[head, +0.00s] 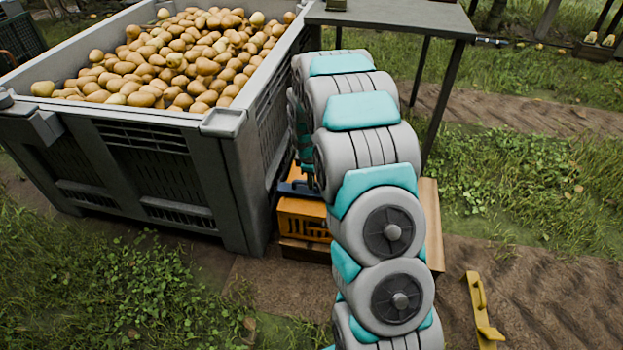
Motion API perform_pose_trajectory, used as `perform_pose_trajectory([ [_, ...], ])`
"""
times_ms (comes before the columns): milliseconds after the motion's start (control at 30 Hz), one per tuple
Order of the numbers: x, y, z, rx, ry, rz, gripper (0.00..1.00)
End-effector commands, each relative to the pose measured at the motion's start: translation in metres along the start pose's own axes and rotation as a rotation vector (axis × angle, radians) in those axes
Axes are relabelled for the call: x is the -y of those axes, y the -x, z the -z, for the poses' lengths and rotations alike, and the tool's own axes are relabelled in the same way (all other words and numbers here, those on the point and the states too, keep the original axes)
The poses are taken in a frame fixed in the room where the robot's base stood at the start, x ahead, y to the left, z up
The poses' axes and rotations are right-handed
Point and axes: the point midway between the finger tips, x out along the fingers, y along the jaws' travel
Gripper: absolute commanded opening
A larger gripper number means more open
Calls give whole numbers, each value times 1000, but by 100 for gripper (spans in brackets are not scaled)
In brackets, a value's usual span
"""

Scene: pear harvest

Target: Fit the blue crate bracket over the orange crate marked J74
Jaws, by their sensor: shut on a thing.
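An orange crate (303,222) sits low beside the large grey bin, partly hidden by my arm. I cannot read a J74 mark on it. A dark blue bracket (297,188) shows at the crate's top, its right part hidden behind my arm. I cannot tell whether it is seated over the crate or just above it. My gripper (307,178) points down at the bracket and is shut on it. The fingertips are mostly covered by my arm.
A large grey bin (170,175) full of pears stands close on the left. A grey table (400,17) is behind. A wooden board (432,225) shows right of my arm. A yellow bracket (482,312) lies on the path at lower right. Grass at right is open.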

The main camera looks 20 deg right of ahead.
Motion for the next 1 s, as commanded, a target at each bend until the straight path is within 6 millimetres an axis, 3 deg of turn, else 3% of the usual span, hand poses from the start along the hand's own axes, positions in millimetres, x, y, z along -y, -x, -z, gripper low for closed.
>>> perform_pose_trajectory([
  [1000, 4, -18, 0, 0, 1, 0, 0],
])
